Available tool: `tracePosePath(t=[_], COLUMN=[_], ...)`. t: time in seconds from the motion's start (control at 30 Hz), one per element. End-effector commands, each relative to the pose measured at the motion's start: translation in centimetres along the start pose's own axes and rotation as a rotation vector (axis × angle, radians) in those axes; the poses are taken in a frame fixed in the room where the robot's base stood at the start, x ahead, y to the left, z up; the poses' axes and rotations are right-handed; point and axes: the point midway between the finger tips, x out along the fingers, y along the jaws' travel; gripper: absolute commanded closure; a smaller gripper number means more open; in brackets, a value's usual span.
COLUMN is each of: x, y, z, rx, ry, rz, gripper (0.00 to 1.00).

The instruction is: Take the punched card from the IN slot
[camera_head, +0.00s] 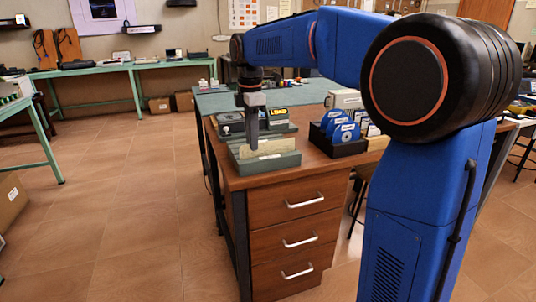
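A grey-green slotted holder (281,163) stands near the front left corner of the wooden desk. A cream card (273,147) stands upright in it, with its upper part showing. My gripper (252,146) points straight down at the holder, with its fingertips at the left part of the card. The fingers appear edge-on as one grey strip, so I cannot tell whether they are open, shut or touching the card. No IN label is readable on the holder.
A black rack (338,147) of blue-labelled discs stands right of the holder. Grey devices (230,124) sit just behind it, one with a yellow-lit display (278,112). The desk (287,181) has drawers in front.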

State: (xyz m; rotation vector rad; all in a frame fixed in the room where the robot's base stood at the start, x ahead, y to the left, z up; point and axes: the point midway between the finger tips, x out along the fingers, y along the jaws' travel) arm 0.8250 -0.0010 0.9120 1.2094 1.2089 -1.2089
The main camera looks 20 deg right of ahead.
Motion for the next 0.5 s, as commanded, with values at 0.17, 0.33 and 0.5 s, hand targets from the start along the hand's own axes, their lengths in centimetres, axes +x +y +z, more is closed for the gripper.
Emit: tracePosePath(t=[0.17,0.33,0.5], x=[2.0,2.5,2.5], y=[-0.1,-0.1,-0.1], z=[0.0,0.0,0.0], rx=[0.000,0.000,0.000], ry=[0.000,0.000,0.000], rz=[-0.001,0.000,0.000], gripper=[0.76,0.76,0.76])
